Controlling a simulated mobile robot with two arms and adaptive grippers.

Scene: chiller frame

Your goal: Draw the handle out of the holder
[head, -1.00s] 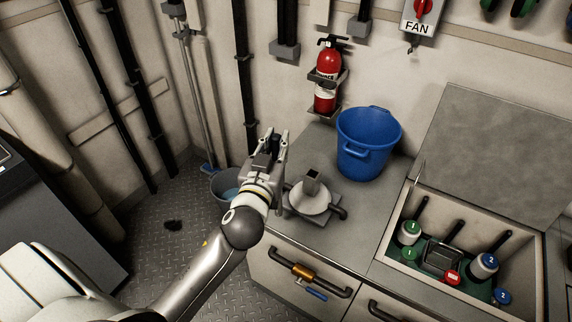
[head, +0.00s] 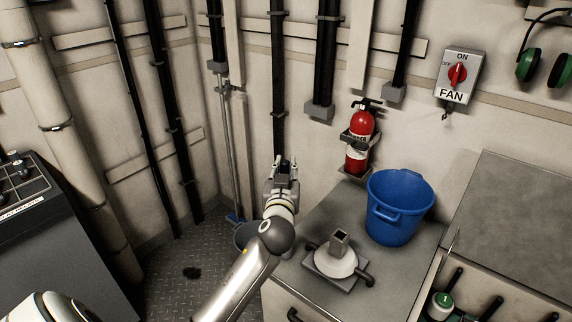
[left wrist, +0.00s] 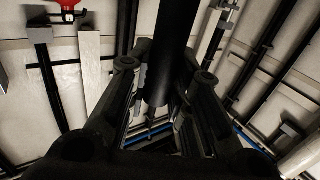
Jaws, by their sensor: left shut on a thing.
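My left gripper (head: 284,168) is raised near the back left corner of the counter, up and to the left of the holder in the head view. It is shut on a black handle, of which only a small dark part shows between the fingers there. In the left wrist view the handle (left wrist: 166,65) is a dark round bar running up between the two fingers. The holder (head: 339,245) is a square metal socket on a round white base, standing on the counter. Its top looks open and empty, and the handle is apart from it. My right gripper is not in view.
A blue bucket (head: 398,210) stands on the counter (head: 385,268) right of the holder. A red fire extinguisher (head: 360,135) hangs on the wall behind. Vertical black pipes (head: 277,80) run up the wall behind my gripper.

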